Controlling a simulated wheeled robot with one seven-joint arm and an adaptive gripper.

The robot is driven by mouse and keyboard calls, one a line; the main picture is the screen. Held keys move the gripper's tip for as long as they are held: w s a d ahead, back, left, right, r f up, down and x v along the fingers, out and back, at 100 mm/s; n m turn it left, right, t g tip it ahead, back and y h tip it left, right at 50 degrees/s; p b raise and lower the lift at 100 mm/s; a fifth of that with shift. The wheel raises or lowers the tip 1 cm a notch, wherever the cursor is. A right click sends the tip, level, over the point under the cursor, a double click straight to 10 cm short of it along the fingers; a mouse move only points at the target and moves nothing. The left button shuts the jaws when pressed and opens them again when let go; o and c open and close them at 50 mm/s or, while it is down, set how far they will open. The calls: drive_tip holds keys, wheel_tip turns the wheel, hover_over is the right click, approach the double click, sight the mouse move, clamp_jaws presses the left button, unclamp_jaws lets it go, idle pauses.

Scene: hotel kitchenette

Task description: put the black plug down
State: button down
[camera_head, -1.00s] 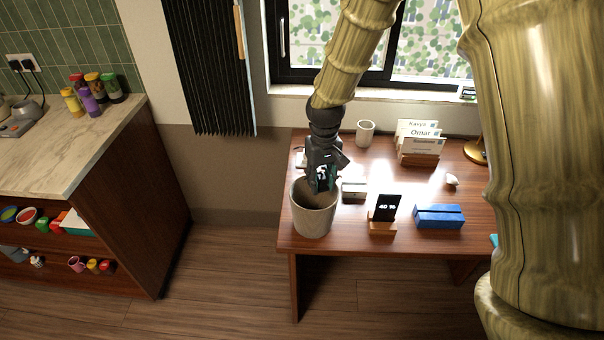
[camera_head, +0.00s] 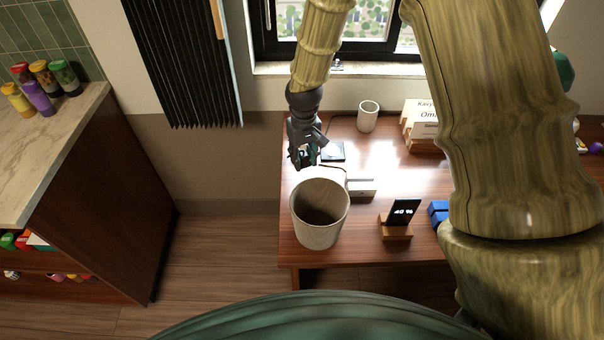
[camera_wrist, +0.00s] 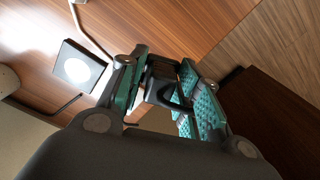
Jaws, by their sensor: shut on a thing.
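My gripper (camera_head: 306,156) is over the far left part of the wooden desk (camera_head: 295,250), just behind the pot. In the wrist view my gripper (camera_wrist: 165,85) is shut on the black plug (camera_wrist: 160,90), which sits between the teal finger pads. The fingers hide part of the plug. In the head view the plug is too small and covered to make out clearly. Whether the plug touches the desk I cannot tell.
A pale pot (camera_head: 318,225) stands close in front of my gripper. A dark square pad (camera_head: 333,152) with a white disc lies just right of it. A phone on a stand (camera_head: 402,215), a white cup (camera_head: 368,116) and a name-card holder (camera_head: 420,128) stand further right.

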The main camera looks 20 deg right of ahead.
sight(304, 153)
drive_tip(key=shift+f+p, duration=0.85)
drive_tip(key=shift+f, duration=2.95)
drive_tip(key=shift+f, duration=0.6)
drive_tip(key=c, duration=1)
unclamp_jaws()
drive_tip(key=shift+r, duration=0.15)
drive_tip(key=shift+r, duration=0.65)
drive_tip(key=shift+r+b, duration=1.55)
drive_tip(key=shift+r, duration=4.25)
drive_tip(key=shift+r, duration=0.1)
